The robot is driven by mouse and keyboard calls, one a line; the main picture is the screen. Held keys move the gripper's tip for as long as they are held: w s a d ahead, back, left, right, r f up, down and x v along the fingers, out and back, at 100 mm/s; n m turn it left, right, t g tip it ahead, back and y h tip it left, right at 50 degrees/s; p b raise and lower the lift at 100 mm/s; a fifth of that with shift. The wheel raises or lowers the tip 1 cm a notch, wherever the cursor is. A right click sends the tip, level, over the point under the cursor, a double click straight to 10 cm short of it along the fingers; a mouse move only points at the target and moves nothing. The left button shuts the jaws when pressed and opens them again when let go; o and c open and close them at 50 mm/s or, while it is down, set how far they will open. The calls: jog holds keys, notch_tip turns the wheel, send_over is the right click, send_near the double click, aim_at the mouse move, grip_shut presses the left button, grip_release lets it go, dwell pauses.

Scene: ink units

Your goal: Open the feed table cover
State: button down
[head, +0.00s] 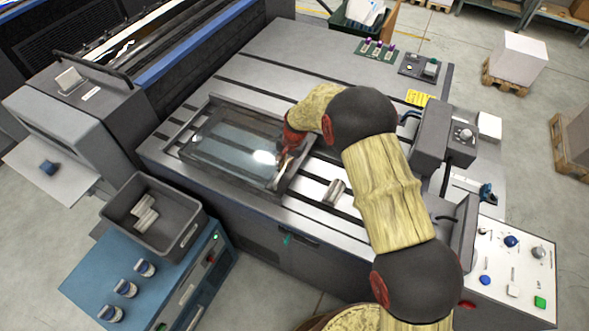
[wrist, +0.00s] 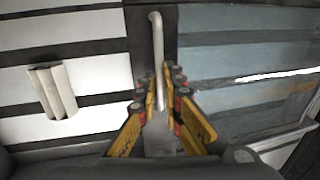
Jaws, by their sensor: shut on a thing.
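The feed table cover (head: 225,145) is a clear pane in a dark frame, lying flat over the left part of the grey machine table in the head view. In the wrist view its glass (wrist: 240,50) fills the right side. A metal bar handle (wrist: 155,45) runs along the cover's dark edge strip. My gripper (head: 285,158) is at the cover's right edge in the head view. In the wrist view my gripper (wrist: 165,98) has its yellow fingers closed around the handle.
A grey bin (head: 190,236) with metal pieces stands on a blue cabinet at the lower left. A control panel (head: 512,262) is at the right.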

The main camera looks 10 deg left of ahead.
jog(key=shift+a, duration=0.15)
jog(key=c, duration=2.1)
grip_release()
jog(key=shift+o, duration=0.9)
notch_tip(320, 180, up, 12)
jog(key=d, duration=0.2)
jog(key=shift+s+d, duration=0.15)
jog(key=shift+s, duration=0.15)
jog(key=shift+f, duration=0.15)
